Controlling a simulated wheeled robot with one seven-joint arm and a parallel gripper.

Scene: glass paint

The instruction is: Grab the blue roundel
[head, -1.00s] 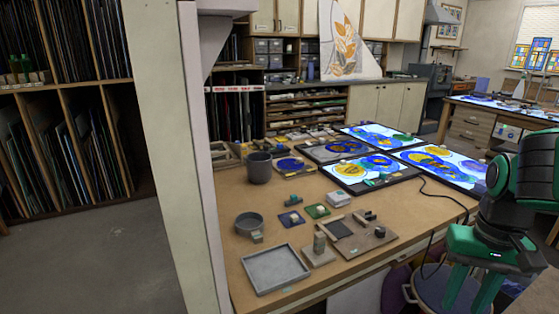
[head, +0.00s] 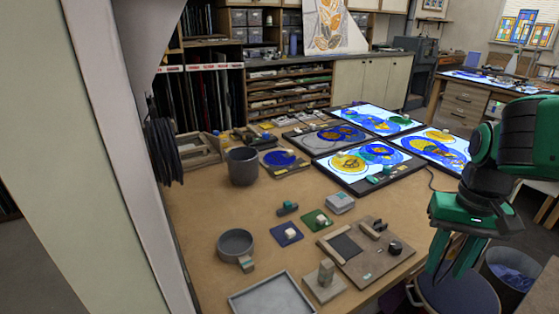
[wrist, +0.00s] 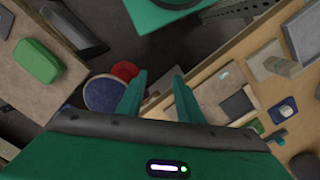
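Several blue round glass pieces lie on the worktable, and I cannot tell which one is the task's roundel. One blue disc (head: 281,158) lies on a small board beside a dark grey pot. Others lie among yellow rounds on the panels, such as a blue round (head: 381,149) on the front lit panel. My gripper (head: 455,258) hangs at the table's right front side, well apart from all of them. The wrist view shows its two green fingers (wrist: 158,98) spread, with nothing between them. No blue roundel can be made out in the wrist view.
A grey pot (head: 242,166), a grey bowl (head: 235,245), a shallow tray (head: 271,299) and a tool board (head: 352,262) stand on the worktable (head: 190,212). A pale pillar (head: 119,150) rises at the left. A round stool (head: 455,294) stands below my gripper.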

